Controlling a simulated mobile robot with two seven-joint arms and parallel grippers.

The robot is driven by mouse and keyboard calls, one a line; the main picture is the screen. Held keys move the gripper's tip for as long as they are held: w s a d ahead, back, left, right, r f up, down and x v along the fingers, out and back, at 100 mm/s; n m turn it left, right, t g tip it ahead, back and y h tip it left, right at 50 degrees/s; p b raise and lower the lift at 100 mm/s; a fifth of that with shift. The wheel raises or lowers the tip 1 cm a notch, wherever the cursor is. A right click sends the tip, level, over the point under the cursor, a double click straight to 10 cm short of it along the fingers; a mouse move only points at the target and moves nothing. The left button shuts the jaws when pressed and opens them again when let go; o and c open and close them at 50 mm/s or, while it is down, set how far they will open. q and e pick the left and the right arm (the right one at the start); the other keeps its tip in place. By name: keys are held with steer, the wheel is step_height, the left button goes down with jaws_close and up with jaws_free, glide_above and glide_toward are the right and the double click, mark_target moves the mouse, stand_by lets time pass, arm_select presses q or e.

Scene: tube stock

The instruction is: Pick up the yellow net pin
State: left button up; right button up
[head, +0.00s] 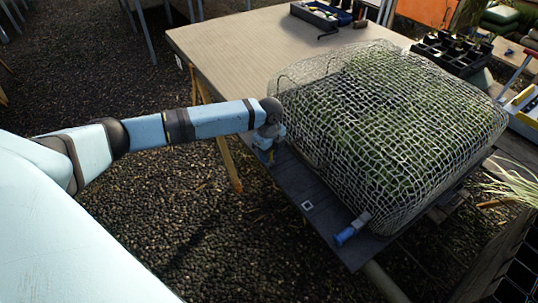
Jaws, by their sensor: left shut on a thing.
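My left gripper (266,154) reaches in from the left and points down at the left corner of the net. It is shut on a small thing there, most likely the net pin. The gripper hides that thing, and I cannot make out its yellow colour. The pale net (330,170) is draped over a block of green plants on a dark board (318,208). A blue-handled pin or clip (350,230) sits at the net's front corner, apart from my gripper. My right gripper is not in view.
A wide tan table (230,45) lies behind the net, its middle clear. A dark tray with tools (318,14) stands at its far edge. A black pot tray (450,50) is behind the net at the right. Gravel (190,230) covers the ground.

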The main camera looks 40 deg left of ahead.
arm_select(q)
step_height(320, 180, up, 20)
steer(key=p, duration=0.2)
steer(key=shift+f, duration=0.2)
stand_by(0.4)
